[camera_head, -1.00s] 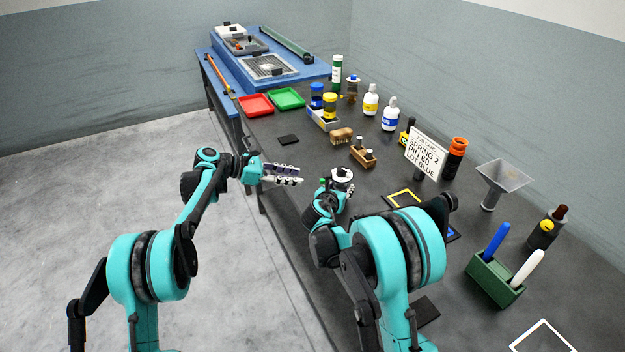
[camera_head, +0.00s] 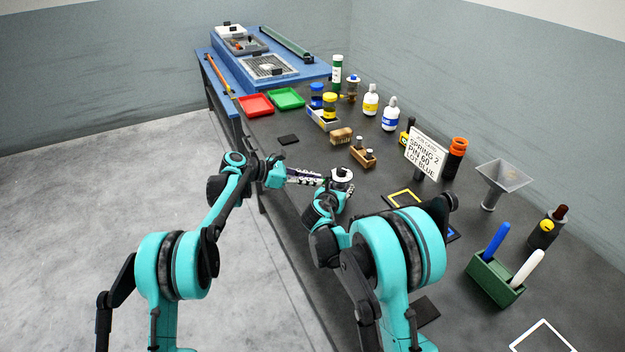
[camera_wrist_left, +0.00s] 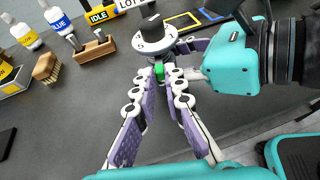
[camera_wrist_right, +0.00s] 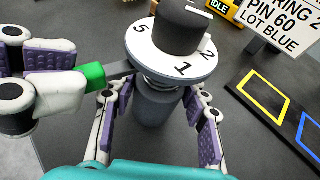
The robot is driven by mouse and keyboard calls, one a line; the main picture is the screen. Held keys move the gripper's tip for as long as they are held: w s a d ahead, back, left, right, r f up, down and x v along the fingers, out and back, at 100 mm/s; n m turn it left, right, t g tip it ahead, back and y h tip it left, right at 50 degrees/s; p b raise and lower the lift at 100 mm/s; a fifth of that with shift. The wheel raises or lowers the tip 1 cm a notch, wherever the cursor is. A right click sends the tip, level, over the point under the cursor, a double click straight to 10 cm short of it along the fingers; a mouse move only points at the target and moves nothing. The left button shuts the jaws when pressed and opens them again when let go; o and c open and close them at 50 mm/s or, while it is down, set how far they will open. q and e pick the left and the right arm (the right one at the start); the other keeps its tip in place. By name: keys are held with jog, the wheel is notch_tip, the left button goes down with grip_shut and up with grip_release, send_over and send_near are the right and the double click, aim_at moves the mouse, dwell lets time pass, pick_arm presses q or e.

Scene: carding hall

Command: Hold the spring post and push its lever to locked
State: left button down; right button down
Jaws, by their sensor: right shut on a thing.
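The spring post is a dark grey cylinder (camera_wrist_right: 158,105) with a white numbered dial (camera_wrist_right: 180,66) and a black knob on top. A lever with a green tip (camera_wrist_right: 95,76) sticks out to the left in the right wrist view. My right gripper (camera_wrist_right: 158,108) is shut on the post, one finger on each side. In the head view, the dial (camera_head: 342,175) shows beside both grippers, which hide most of the post.
A job card (camera_head: 427,153) reads SPRING 2, PIN 60, LOT BLUE. A wooden block with pegs (camera_head: 363,156) and a brush (camera_head: 341,136) stand behind the post. A yellow-and-blue framed mat (camera_head: 395,203) lies to the right. Open floor is left of the bench.

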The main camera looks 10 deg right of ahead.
pick_arm(q)
jog(key=shift+s, duration=0.1)
jog(key=shift+s+d+n+t, duration=0.15)
jog(key=shift+s+n+t, duration=0.3)
jog(key=shift+n+t, duration=0.3)
jog(key=c, duration=1.6)
grip_release()
